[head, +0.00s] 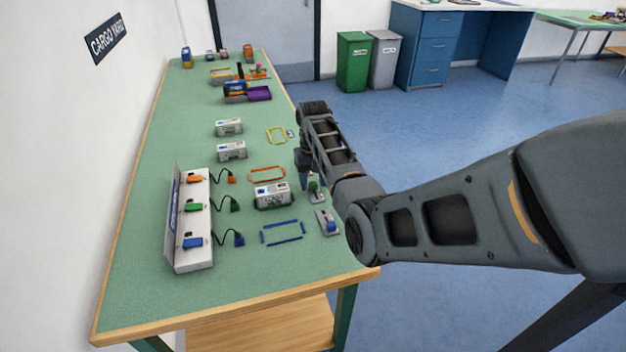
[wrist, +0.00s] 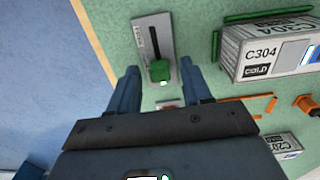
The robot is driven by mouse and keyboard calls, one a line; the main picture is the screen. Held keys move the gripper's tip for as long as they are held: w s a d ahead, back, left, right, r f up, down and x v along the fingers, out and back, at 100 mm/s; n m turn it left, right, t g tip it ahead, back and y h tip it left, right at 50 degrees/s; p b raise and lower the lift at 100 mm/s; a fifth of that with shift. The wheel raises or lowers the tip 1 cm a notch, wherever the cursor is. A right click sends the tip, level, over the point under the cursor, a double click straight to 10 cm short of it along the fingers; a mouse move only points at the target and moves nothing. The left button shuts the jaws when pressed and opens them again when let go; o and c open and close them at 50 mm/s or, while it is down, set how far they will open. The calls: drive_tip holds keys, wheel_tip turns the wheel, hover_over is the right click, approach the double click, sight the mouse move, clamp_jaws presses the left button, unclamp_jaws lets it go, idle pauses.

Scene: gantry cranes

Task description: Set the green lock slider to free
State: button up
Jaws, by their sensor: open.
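The green lock slider shows in the wrist view as a green knob (wrist: 159,71) on a grey slotted plate (wrist: 150,30). The knob sits at the slot's lower end in that view, and the dark slot runs up from it. The slider (head: 315,187) is partly hidden by my arm in the head view. My gripper (wrist: 161,74) is open, its two blue-grey fingers on either side of the knob with gaps visible. I cannot tell its exact height above the plate. In the head view my gripper (head: 308,180) points down over the slider.
A grey container C304 (wrist: 275,52) stands right of the slider in the wrist view. A blue slider (head: 327,222) and a blue frame (head: 282,233) lie nearer. Cabled plugs and a white panel (head: 193,255) are at the left. The table's right edge is close.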

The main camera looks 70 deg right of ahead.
drive_tip(key=shift+c, duration=0.5)
clamp_jaws()
